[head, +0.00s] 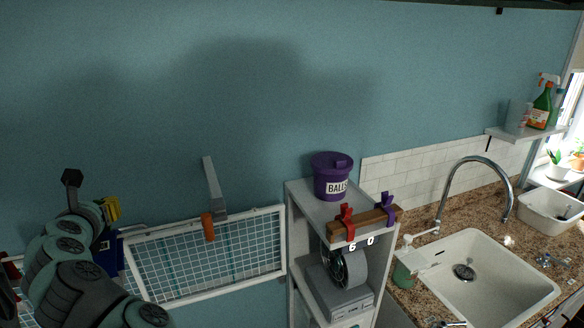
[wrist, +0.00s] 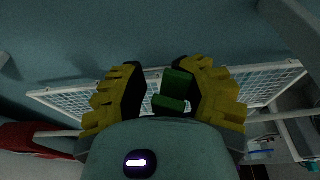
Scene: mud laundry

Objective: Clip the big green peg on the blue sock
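My gripper (head: 110,209) is at the left of the head view, with its yellow fingers partly hidden behind my arm. In the wrist view the big green peg (wrist: 177,83) sits between the yellow fingers of my gripper (wrist: 160,88), which look closed on it. A dark blue cloth thing (head: 106,262), which looks like the blue sock, hangs just below the gripper at the left end of the white rack. My arm hides part of it. Whether the peg touches the sock cannot be told. The sock is not clear in the wrist view.
The white mesh rack (head: 205,258) is on the wall, with an orange peg (head: 208,227) near its top edge. A shelf unit holds a purple tub (head: 332,178) and a wooden bar with red (head: 346,222) and purple pegs (head: 388,209). A sink (head: 486,276) is at right.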

